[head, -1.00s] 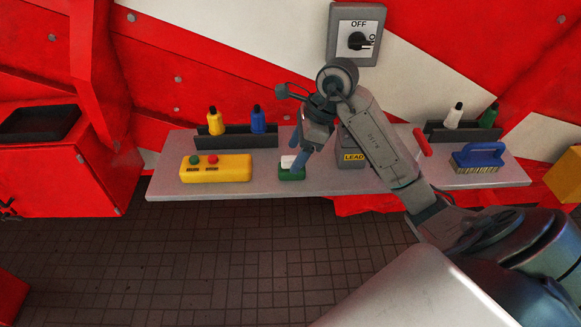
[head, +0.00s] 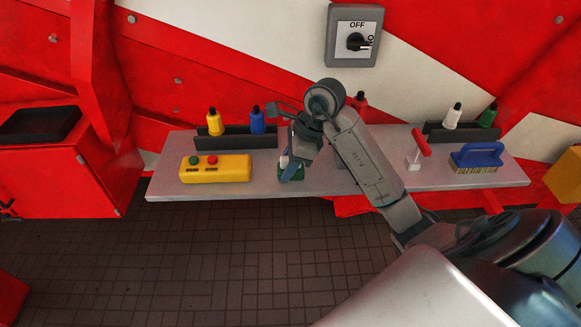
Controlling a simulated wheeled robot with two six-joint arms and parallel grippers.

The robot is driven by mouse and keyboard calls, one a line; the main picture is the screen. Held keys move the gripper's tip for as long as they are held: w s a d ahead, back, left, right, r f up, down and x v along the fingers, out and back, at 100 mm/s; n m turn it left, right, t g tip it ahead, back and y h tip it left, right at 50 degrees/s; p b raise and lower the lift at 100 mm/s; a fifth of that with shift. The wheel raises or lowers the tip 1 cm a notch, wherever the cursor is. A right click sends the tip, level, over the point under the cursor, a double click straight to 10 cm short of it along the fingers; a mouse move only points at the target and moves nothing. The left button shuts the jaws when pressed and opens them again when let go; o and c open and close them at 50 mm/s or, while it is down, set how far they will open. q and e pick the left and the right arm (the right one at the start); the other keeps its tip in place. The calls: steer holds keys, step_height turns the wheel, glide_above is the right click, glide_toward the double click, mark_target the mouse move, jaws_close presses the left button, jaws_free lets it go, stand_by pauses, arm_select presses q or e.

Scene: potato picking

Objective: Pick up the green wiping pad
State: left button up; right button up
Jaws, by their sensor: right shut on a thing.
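The green wiping pad (head: 298,173) with a white top lies at the front edge of the grey shelf, right of the yellow button box. My right gripper (head: 291,170) points down over it and is shut on it; its blue finger and wrist hide much of the pad. The pad appears to be still at shelf height, though I cannot tell whether it touches the shelf. My left gripper is not in view.
The grey shelf (head: 235,187) holds a yellow button box (head: 217,174), yellow (head: 215,124) and blue (head: 257,124) bottles, a red-handled tool (head: 421,143) and a blue brush (head: 477,155). A rotary switch (head: 355,36) is on the wall behind. My arm hides the shelf's middle.

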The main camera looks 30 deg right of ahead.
mark_target(285, 158)
step_height(285, 158, up, 4)
steer(key=p, duration=0.3)
steer(key=shift+s+p, duration=0.1)
steer(key=shift+p, duration=0.2)
steer(key=shift+s+f+b, duration=0.25)
steer(key=shift+s+b, duration=0.2)
steer(key=shift+s, duration=0.05)
steer(key=shift+s+f+b, duration=0.2)
steer(key=shift+s+b, duration=0.25)
steer(key=shift+s, duration=0.05)
steer(key=s+a+r+p, duration=0.2)
steer(key=s+p, duration=0.2)
steer(key=s, duration=0.9)
steer(key=shift+s+p, duration=0.35)
steer(key=shift+f, duration=0.1)
steer(key=shift+o, duration=0.6)
steer(key=shift+f, duration=0.1)
steer(key=shift+c, duration=0.2)
